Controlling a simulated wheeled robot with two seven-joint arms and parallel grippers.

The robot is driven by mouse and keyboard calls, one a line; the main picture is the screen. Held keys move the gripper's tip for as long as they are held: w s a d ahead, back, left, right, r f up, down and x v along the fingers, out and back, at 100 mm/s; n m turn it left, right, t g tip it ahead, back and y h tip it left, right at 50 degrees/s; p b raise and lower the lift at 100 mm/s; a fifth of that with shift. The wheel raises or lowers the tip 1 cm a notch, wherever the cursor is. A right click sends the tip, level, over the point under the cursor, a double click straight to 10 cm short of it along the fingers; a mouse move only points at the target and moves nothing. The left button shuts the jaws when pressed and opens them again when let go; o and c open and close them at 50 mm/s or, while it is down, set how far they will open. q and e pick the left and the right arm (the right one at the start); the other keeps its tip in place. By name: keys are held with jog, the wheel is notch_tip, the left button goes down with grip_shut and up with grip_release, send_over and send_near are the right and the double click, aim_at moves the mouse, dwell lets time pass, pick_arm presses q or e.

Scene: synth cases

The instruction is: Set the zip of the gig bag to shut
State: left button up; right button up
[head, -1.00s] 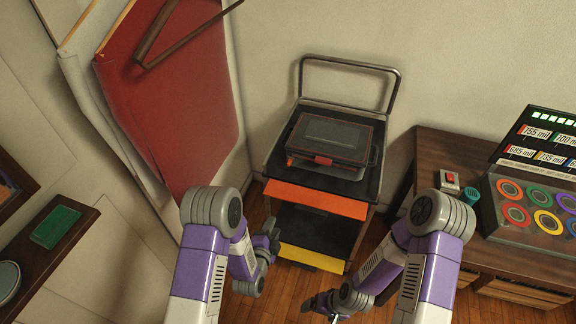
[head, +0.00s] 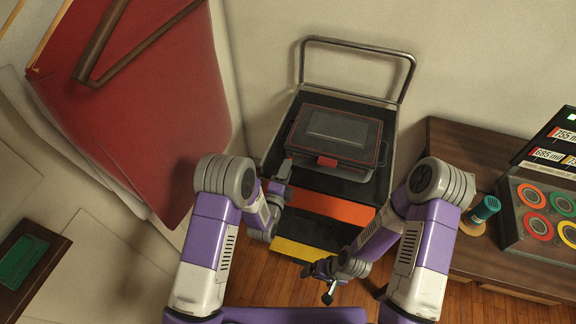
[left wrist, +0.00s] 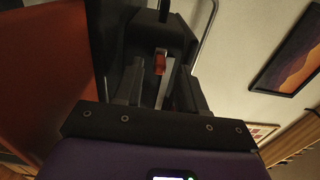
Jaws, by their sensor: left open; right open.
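The gig bag (head: 338,130), a dark case with red trim, lies on top of a black cart. A red tab (head: 327,162) sits at the middle of its front edge. My left gripper (head: 283,172) is open at the bag's front left corner. In the left wrist view, a small orange tab (left wrist: 160,62), which looks like the zip pull, is framed between the open fingers (left wrist: 158,88) against the dark bag (left wrist: 160,32). I cannot tell whether they touch it. In the head view the gripper covers that corner. My right gripper (head: 328,288) is open and empty, low in front of the cart.
The cart (head: 387,165) has a tall metal handle (head: 350,43) behind and orange (head: 330,208) and yellow (head: 300,250) fronts. Red cloth (head: 150,90) hangs at left. A wooden table (head: 445,140) at right holds a teal spool (head: 485,208) and a box of coloured rings (head: 540,220).

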pick_arm(q)
jog(key=shift+x, duration=1.1)
jog(key=shift+c, duration=0.3)
grip_shut()
